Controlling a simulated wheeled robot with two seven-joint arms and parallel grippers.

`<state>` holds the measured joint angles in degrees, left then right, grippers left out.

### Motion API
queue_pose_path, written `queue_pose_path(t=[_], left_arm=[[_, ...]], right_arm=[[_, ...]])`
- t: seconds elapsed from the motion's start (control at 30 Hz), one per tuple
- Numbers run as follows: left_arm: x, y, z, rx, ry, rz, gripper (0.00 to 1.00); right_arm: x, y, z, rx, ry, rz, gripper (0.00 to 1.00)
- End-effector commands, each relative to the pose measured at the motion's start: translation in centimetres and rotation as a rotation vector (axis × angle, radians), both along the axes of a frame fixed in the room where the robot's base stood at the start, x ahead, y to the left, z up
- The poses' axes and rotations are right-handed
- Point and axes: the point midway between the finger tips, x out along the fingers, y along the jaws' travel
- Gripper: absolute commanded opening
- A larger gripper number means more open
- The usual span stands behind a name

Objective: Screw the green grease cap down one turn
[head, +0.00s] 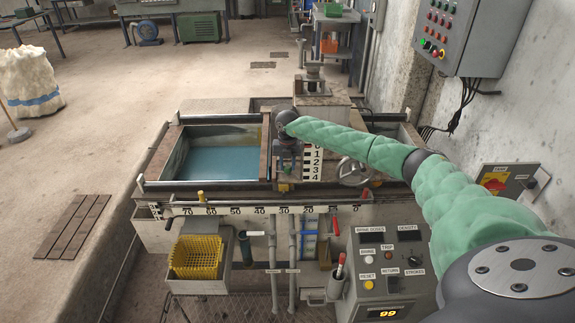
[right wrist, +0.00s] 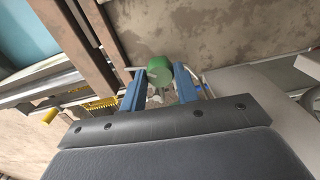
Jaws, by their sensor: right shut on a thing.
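The green grease cap (right wrist: 159,69) is a round green knob in the right wrist view, between the tips of the two blue fingers of my right gripper (right wrist: 160,82). The fingers are shut on its sides. In the head view my right gripper (head: 288,163) points down at the front of the tank, left of the black and white number scale (head: 312,163). There I cannot make out the cap, which the gripper and wrist hide. My left gripper is in neither view.
A blue liquid tank (head: 222,160) lies left of the gripper. A ruler rail (head: 240,210) runs along the front, above a yellow basket (head: 196,257). A control panel (head: 385,264) stands at front right, and a grey cabinet (head: 470,32) hangs on the right wall.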

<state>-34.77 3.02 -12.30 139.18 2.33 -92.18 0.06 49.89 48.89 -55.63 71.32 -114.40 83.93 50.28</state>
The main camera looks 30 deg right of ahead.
Motion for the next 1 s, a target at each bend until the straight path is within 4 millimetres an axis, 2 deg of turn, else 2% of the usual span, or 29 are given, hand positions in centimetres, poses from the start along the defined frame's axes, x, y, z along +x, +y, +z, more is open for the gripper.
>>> queue_pose_path(t=[0.6,1.0], left_arm=[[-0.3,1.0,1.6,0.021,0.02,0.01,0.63],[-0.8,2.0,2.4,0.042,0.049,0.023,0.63]], right_arm=[[0.2,-0.1,0.3,0.0,-0.005,-0.581,0.08],[0.1,-0.1,0.3,0.001,-0.004,-0.855,0.08]])
